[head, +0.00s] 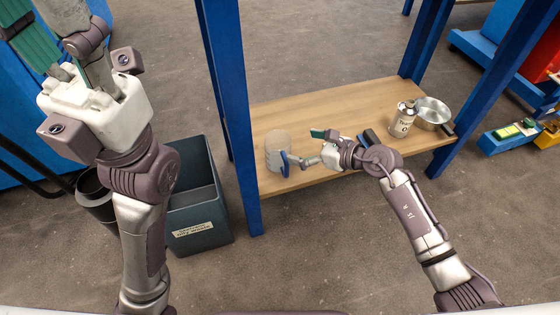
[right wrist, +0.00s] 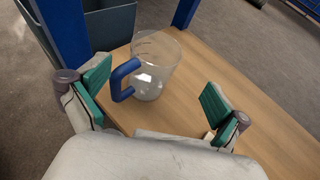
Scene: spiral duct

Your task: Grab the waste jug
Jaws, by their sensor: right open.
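The waste jug is a clear jug (head: 279,146) with a blue handle, upright on the wooden shelf near its left end. In the right wrist view the jug (right wrist: 158,70) stands beyond my fingers, its blue handle towards the lower left. My right gripper (head: 311,148) is open and empty, close to the jug's right side and handle in the head view. In the right wrist view its green-padded fingers (right wrist: 156,97) are spread wide, the handle between them in the picture. My left gripper (head: 82,62) is raised at the upper left, away from the jug; its jaw opening is unclear.
The wooden shelf (head: 340,108) sits between blue posts (head: 229,95). A labelled can (head: 402,122) and a metal pan (head: 431,115) stand at its right end. A dark bin (head: 203,218) stands on the floor left of the shelf.

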